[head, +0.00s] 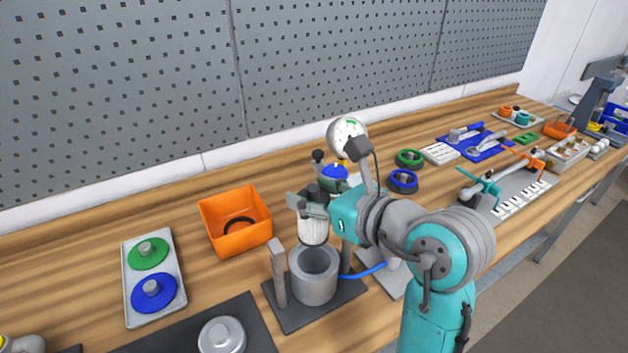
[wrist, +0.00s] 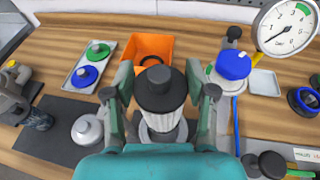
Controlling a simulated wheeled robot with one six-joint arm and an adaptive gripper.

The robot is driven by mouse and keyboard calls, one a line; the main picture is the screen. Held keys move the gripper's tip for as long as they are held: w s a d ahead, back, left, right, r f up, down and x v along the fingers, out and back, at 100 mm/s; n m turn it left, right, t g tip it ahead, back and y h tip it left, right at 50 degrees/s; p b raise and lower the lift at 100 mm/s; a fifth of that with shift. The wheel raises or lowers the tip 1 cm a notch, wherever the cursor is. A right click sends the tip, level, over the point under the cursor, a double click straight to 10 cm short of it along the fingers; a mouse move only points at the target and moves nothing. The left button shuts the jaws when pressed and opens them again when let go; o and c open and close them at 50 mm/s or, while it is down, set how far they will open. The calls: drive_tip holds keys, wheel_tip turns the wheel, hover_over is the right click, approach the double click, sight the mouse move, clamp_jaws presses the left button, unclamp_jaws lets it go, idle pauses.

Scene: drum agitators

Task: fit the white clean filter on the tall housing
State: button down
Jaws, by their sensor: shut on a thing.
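My gripper (head: 315,205) is shut on the white clean filter (head: 313,230), a pleated white cylinder with a black cap. In the wrist view the filter (wrist: 160,123) stands upright between the two fingers of my gripper (wrist: 158,92), with the black cap towards the camera. The tall housing (head: 313,277) is a grey, open-topped cylinder on a dark base plate. The filter hangs above the housing's open mouth; in the head view a small gap shows between them. In the wrist view the filter hides most of the housing.
A grey post (head: 278,272) stands just left of the housing, and a blue hose (head: 365,272) runs off to its right. An orange bin (head: 236,222) holding a black ring is behind left. A tray (head: 130,300) with green and blue lids lies left. A gauge (wrist: 288,27) stands behind right.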

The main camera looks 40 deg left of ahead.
sight(325, 221)
drive_tip(key=shift+f, duration=2.4)
drive_tip(key=shift+d+f, duration=0.1)
drive_tip(key=shift+f, duration=5.05)
idle(0.5)
